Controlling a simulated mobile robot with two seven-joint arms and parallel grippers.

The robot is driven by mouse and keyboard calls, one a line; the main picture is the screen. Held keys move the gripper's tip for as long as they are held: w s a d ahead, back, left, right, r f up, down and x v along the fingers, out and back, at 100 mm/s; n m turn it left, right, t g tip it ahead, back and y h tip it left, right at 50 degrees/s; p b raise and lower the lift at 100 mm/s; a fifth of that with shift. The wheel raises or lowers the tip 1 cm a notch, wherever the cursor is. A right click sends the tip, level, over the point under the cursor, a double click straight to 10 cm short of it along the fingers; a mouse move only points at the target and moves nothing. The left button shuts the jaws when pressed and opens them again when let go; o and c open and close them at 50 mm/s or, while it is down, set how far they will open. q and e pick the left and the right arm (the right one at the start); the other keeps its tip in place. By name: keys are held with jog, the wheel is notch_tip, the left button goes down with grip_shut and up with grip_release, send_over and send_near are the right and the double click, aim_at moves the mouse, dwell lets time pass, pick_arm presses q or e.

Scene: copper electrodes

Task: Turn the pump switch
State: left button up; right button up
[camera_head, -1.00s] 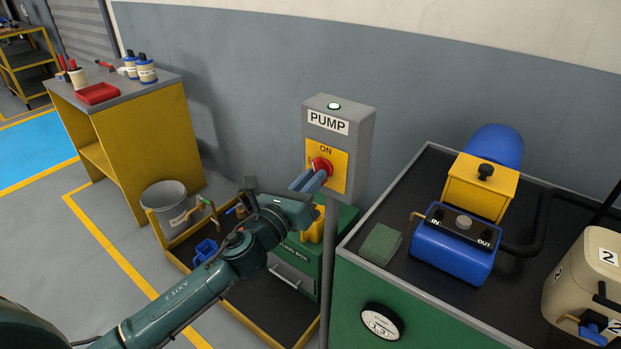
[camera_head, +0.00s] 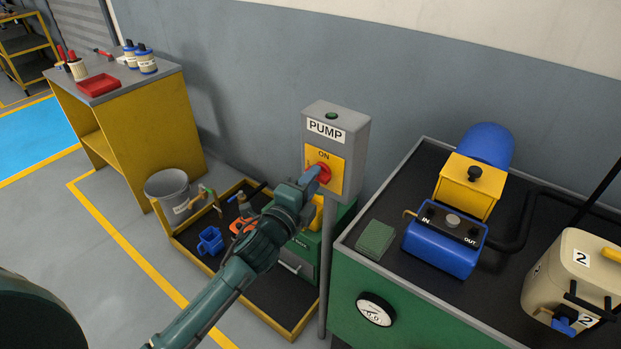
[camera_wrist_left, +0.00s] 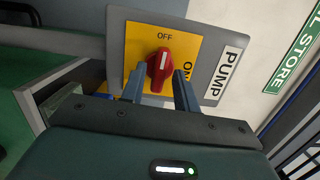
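The pump switch is a red knob (camera_head: 323,173) on a yellow plate (camera_head: 337,158) on the front of the grey PUMP box (camera_head: 361,138). In the left wrist view the knob (camera_wrist_left: 160,69) has its ridge towards the OFF label; the ON label is to its right. My left gripper (camera_head: 312,181) is at the knob. In the left wrist view its two fingers (camera_wrist_left: 159,80) stand apart, one on each side of the knob; firm contact is not clear. The lamp (camera_head: 331,116) on top of the box is dark green. My right gripper is not in view.
A green bench (camera_head: 345,262) with a blue pump unit (camera_head: 445,240) and a beige canister (camera_head: 570,280) stands right of the post. A low yellow-edged tray (camera_head: 190,250) with a bucket (camera_head: 167,188) lies below the arm. The wall is close behind the box.

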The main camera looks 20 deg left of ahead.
pick_arm(q)
jog(key=shift+o, duration=0.6)
jog(key=shift+s, duration=0.1)
jog(key=s, duration=0.1)
jog(key=s+a+p, duration=0.1)
jog(key=s, duration=0.1)
jog(key=s+a, duration=0.1)
jog(key=s, duration=0.1)
jog(key=shift+s, duration=0.25)
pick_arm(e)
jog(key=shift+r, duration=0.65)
pick_arm(q)
jog(key=s+a+b, duration=0.2)
jog(key=s, duration=1.1)
jog(key=shift+a+b, duration=0.3)
jog(key=shift+a, duration=0.05)
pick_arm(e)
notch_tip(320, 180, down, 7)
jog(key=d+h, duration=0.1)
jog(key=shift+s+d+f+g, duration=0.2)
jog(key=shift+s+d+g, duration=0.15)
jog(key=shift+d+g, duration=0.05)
